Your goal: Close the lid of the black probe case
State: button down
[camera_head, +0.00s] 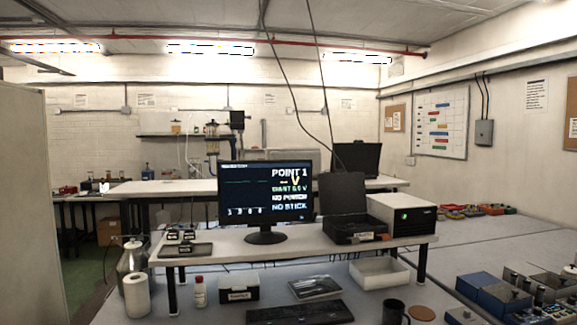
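A black case (345,229) with a small pale label on its front sits on the raised white shelf, right of the monitor. Its dark lid (343,193) stands open, roughly upright at the back. The label is too small to read, but this looks like the probe case. The inside of the case is mostly hidden from this low angle. My gripper is not in view.
The monitor (265,192) stands close on the case's left, and a white box (402,214) stands on its right. A black keyboard (300,312), a white tray (379,272) and a black mug (394,312) lie below in front. Another dark upright panel (357,157) is behind.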

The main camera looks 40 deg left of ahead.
aim_at(340, 192)
jog(key=u, duration=0.05)
jog(key=i, duration=1.25)
jog(key=u, duration=1.15)
